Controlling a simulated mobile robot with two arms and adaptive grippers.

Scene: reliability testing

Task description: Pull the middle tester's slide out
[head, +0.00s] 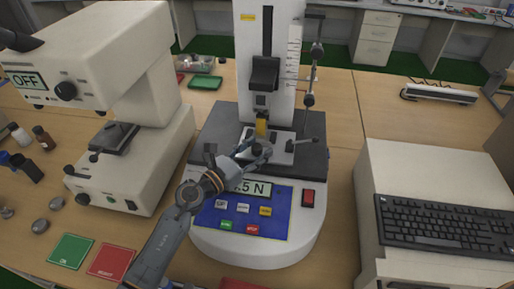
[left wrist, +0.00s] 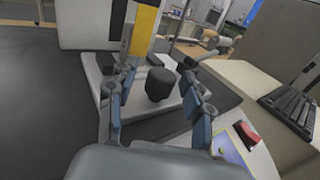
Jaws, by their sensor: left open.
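The middle tester (head: 225,258) has a white body, a blue front panel, a display reading partly hidden by my arm, and a dark deck. Its slide is a light grey plate (head: 282,156) on the deck, also seen in the left wrist view (left wrist: 172,108), with a black knob (left wrist: 160,83) standing on it. A yellow piece (head: 261,129) hangs just behind the knob. My left gripper (head: 255,151) is over the deck, open, its fingers (left wrist: 158,82) on either side of the knob. Whether they touch it cannot be told. My right gripper is not in view.
A white microscope-like tester marked OFF (head: 130,60) stands at left. A white unit with a black keyboard (head: 445,222) stands at right. A red switch (head: 308,197) sits on the middle tester's front. Green (head: 70,251) and red (head: 111,262) squares lie front left.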

